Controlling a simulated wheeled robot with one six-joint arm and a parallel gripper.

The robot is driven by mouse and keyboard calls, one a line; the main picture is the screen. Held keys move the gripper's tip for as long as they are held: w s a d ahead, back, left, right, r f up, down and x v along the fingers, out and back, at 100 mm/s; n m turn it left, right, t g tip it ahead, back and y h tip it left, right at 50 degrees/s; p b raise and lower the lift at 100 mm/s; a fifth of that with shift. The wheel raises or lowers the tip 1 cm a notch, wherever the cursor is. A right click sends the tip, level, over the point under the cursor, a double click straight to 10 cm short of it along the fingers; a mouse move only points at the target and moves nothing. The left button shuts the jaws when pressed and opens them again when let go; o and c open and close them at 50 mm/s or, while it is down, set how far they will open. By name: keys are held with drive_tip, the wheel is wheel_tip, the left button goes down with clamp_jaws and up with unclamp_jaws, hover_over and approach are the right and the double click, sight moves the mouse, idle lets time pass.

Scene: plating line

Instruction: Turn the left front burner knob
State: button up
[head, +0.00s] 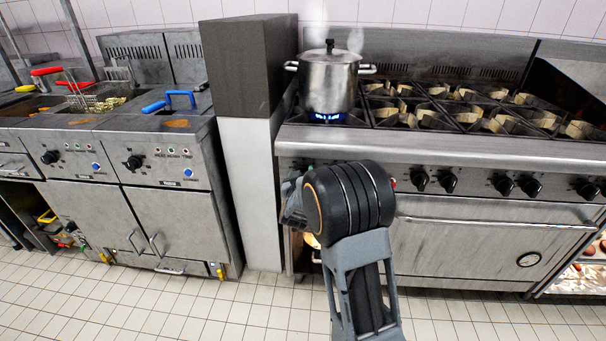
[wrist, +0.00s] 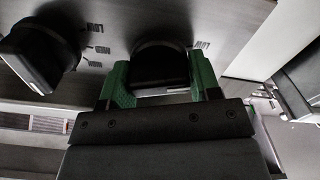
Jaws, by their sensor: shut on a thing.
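In the wrist view, my gripper (wrist: 160,82) has its green-padded fingers on either side of a black burner knob (wrist: 158,62) and is shut on it. The knob sits on the steel front panel (wrist: 108,18), and its lower part lies between the fingers. A second black knob (wrist: 40,58) is on the panel to the left, apart from the fingers. In the head view, my arm hides the held knob and the fingertips at the left end of the range front (head: 460,150). The exact turn of the held knob cannot be told.
A steaming pot (head: 329,80) stands over a lit blue flame on the left burner. More black knobs (head: 418,179) line the panel to the right. An oven handle (head: 490,222) runs below. A fryer (head: 160,160) and a grey-topped pillar (head: 250,70) stand left. The tiled floor is clear.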

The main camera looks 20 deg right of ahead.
drive_tip(key=shift+n, duration=0.5)
drive_tip(key=o, duration=0.9)
drive_tip(key=p+v, duration=0.1)
drive_tip(key=v, duration=1.3)
drive_tip(key=shift+p, duration=0.3)
drive_tip(key=shift+w, duration=0.1)
